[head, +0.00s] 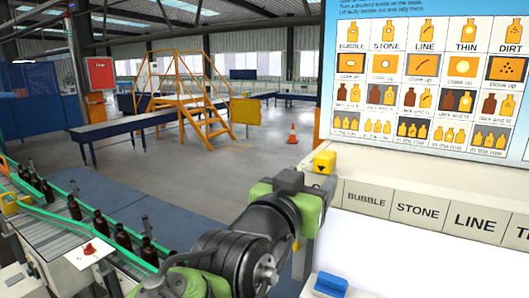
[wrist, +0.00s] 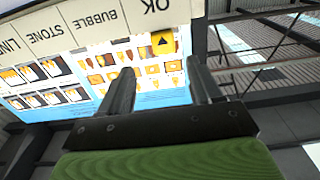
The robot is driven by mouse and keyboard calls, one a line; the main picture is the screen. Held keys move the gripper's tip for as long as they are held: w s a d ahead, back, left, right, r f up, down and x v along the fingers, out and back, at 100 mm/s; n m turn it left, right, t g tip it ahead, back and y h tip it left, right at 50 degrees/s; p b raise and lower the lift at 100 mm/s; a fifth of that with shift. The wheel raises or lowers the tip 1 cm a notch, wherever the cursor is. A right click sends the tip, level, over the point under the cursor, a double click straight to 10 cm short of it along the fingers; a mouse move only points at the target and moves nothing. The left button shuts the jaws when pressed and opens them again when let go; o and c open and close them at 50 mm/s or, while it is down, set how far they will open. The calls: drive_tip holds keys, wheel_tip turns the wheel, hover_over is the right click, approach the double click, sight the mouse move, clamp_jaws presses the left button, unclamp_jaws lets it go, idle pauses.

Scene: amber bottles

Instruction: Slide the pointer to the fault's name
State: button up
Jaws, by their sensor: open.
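The pointer is a small yellow block with a black triangle (head: 325,162). It sits at the left end of a row of name plates: BUBBLE (head: 367,197), STONE (head: 417,209), LINE (head: 475,222) and a cut-off one. In the wrist view, upside down, the pointer (wrist: 163,43) is beside the OK plate (wrist: 157,8). My gripper (wrist: 160,68) is open, and the pointer appears between its two dark fingers, farther off. I see no contact. In the head view my arm's end hides the plate below the pointer.
A fault chart (head: 430,80) hangs above the plates. A blue block (head: 331,284) lies on the pale surface below them. Brown bottles (head: 74,207) stand along a conveyor at left. The ledge along the plates looks clear right of the pointer.

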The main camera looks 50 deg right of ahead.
sight(328, 157)
drive_tip(key=d+p, duration=0.1)
drive_tip(key=d, duration=0.3)
drive_tip(key=w+d+p, duration=0.1)
drive_tip(key=d, duration=0.3)
drive_tip(key=w+d+p, duration=0.1)
drive_tip(key=d, duration=0.3)
drive_tip(key=shift+w+r, duration=0.1)
drive_tip(key=shift+w, duration=0.05)
drive_tip(key=shift+d, duration=0.4)
drive_tip(key=shift+w+d, duration=0.15)
drive_tip(key=shift+w, duration=0.05)
drive_tip(key=shift+s, duration=0.1)
drive_tip(key=c, duration=0.4)
clamp_jaws()
